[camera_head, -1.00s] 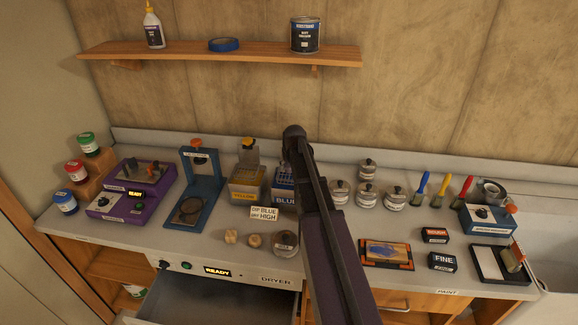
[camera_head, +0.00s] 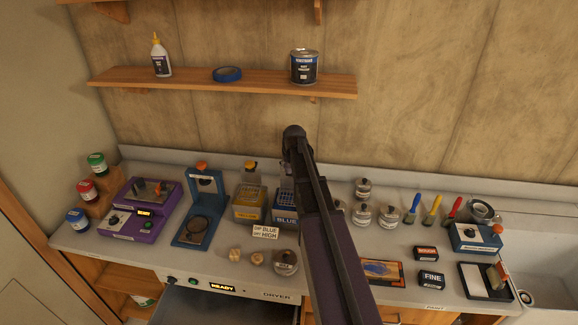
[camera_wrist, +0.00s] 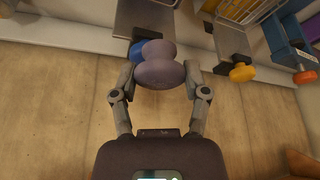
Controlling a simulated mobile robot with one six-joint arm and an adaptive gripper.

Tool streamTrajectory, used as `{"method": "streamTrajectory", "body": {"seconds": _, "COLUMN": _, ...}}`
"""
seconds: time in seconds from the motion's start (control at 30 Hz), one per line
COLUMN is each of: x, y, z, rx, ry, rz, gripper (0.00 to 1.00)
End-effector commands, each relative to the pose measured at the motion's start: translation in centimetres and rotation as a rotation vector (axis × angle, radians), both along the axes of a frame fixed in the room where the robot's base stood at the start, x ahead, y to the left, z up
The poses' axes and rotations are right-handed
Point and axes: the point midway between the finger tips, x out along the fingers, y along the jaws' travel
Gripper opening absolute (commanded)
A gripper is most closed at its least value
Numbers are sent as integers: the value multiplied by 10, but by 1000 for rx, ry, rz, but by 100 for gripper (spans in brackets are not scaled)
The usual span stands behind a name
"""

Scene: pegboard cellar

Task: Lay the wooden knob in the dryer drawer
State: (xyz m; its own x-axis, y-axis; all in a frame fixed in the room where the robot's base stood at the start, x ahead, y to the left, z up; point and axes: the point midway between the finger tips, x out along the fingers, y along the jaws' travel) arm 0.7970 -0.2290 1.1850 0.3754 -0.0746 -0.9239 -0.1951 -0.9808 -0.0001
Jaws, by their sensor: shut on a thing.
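My gripper (camera_wrist: 160,78) is shut on a spool-shaped knob (camera_wrist: 158,72), which looks grey-purple in the wrist view. The knob is held clear of the counter; in the head view my arm hides it and most of my gripper. The dryer drawer (camera_head: 222,306) is pulled open at the bottom of the head view, its dark inside partly cut off by the frame edge. The dryer front (camera_head: 255,292) above it shows a lit READY display. My gripper is over the back of the counter, away from the drawer.
Yellow (camera_head: 248,214) and blue (camera_head: 284,214) dip tanks stand near my arm, with a card reading DIP BLUE, DRY HIGH (camera_head: 265,232). Two small wooden pieces (camera_head: 235,254) and a lidded jar (camera_head: 286,262) sit near the counter's front. A shelf (camera_head: 190,82) runs above.

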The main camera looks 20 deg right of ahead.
Motion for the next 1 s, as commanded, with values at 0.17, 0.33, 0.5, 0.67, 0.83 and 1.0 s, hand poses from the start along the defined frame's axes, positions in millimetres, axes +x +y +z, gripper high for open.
{"method": "streamTrajectory", "body": {"seconds": 0.17, "x": 0, "y": 0, "z": 22, "rx": 0, "ry": 0, "rz": 0, "gripper": 28}}
{"method": "streamTrajectory", "body": {"seconds": 0.33, "x": 0, "y": 0, "z": 31, "rx": 0, "ry": 0, "rz": 0, "gripper": 28}}
{"method": "streamTrajectory", "body": {"seconds": 0.5, "x": 0, "y": 0, "z": 36, "rx": 0, "ry": 0, "rz": 0, "gripper": 28}}
{"method": "streamTrajectory", "body": {"seconds": 0.67, "x": 0, "y": 0, "z": 37, "rx": 0, "ry": 0, "rz": 0, "gripper": 28}}
{"method": "streamTrajectory", "body": {"seconds": 0.83, "x": 0, "y": 0, "z": 36, "rx": 0, "ry": 0, "rz": 0, "gripper": 28}}
{"method": "streamTrajectory", "body": {"seconds": 1.0, "x": 0, "y": 0, "z": 36, "rx": 0, "ry": 0, "rz": 0, "gripper": 28}}
